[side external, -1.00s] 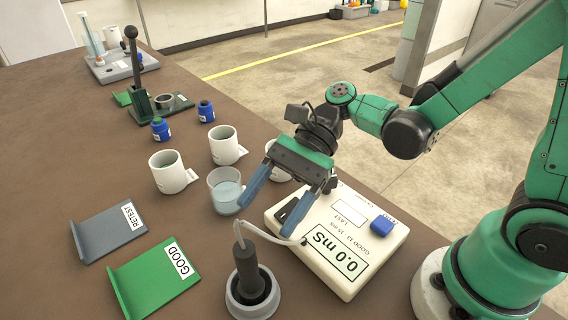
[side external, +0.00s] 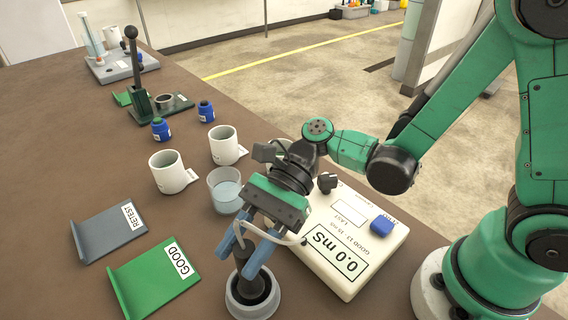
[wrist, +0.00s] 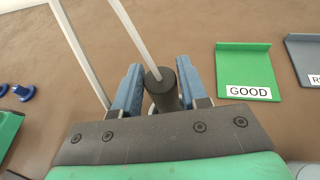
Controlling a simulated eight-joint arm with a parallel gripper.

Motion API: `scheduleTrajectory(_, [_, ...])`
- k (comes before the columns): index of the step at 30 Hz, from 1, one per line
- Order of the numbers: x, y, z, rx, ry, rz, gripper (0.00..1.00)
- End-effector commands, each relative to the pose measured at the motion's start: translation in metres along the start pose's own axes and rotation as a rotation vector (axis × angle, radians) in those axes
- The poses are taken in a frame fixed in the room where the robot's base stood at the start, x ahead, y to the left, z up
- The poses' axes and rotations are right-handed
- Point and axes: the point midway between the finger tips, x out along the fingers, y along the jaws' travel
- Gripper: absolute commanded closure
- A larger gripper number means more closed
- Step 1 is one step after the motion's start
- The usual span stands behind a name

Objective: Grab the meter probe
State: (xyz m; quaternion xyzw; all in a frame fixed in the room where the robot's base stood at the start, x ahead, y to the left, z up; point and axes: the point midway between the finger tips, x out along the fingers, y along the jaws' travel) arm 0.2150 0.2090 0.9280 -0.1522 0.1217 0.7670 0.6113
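The meter probe (side external: 246,262) is a dark grey cylinder with a pale cable from its top. It stands upright in a round grey holder (side external: 236,304) at the front of the table. My gripper (side external: 238,260) reaches down over it, one blue finger on each side.
A beaker of clear liquid (side external: 225,193) and white mugs (side external: 169,174) stand behind the probe. The green GOOD tray (side external: 150,285) and grey RETEST tray (side external: 100,232) lie to the left. A lever stand (side external: 137,85) is farther back.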

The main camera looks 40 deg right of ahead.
Motion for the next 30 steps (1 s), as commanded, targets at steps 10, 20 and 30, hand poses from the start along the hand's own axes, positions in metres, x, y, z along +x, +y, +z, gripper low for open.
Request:
scheduleTrajectory(10, [-0.0002,-0.0001,0.0000,0.000,0.000,0.000,1.00])
scheduleTrajectory(20, [-0.0002,-0.0001,0.0000,-0.001,0.000,0.000,1.00])
scheduleTrajectory(30, [-0.0002,-0.0001,0.0000,-0.001,0.000,0.000,1.00])
